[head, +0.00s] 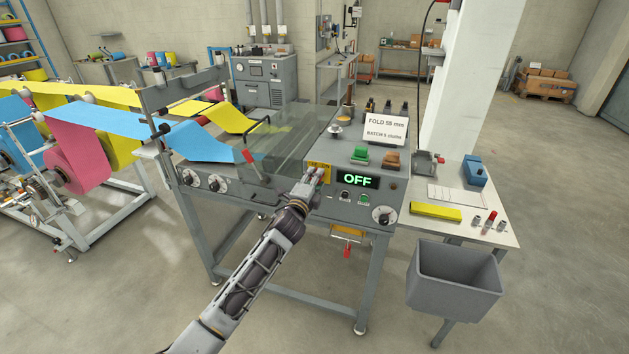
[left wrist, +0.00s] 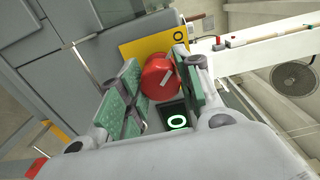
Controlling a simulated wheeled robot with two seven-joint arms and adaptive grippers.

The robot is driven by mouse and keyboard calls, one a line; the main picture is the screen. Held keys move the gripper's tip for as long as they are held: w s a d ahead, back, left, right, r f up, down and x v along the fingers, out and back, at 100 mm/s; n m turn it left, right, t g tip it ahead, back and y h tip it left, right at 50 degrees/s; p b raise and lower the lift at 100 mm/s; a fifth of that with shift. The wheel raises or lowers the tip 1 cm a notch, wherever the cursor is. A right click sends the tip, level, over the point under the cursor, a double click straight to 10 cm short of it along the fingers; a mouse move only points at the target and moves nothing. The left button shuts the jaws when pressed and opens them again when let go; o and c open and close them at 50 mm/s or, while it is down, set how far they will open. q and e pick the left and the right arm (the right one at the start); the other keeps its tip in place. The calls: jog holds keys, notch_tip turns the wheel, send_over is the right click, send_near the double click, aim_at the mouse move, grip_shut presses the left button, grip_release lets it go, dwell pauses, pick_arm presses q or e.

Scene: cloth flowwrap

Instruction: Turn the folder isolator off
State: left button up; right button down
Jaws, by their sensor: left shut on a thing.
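The folder isolator is a red rotary knob (left wrist: 157,78) on a yellow plate (left wrist: 137,48) on the front of the grey folder machine. A white mark on the knob slants, and a black O shows on the plate. My left gripper (head: 314,177) is at the isolator, its green-padded fingers on both sides of the knob and shut on it. In the head view the gripper mostly hides the knob, and part of the yellow plate (head: 324,168) shows. My right gripper is not in view.
A black dial (head: 384,215) and small buttons sit right of the isolator. A clear guard (head: 275,142) and blue and yellow cloth webs are to its left. A grey bin (head: 455,275) stands front right, below a side table with a yellow folded cloth (head: 436,212).

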pick_arm(q)
jog(key=shift+f, duration=0.1)
dwell(0.3)
jog(key=o, duration=1)
jog(key=shift+o, duration=0.2)
jog(key=v, duration=1.2)
jog(key=shift+n, duration=0.3)
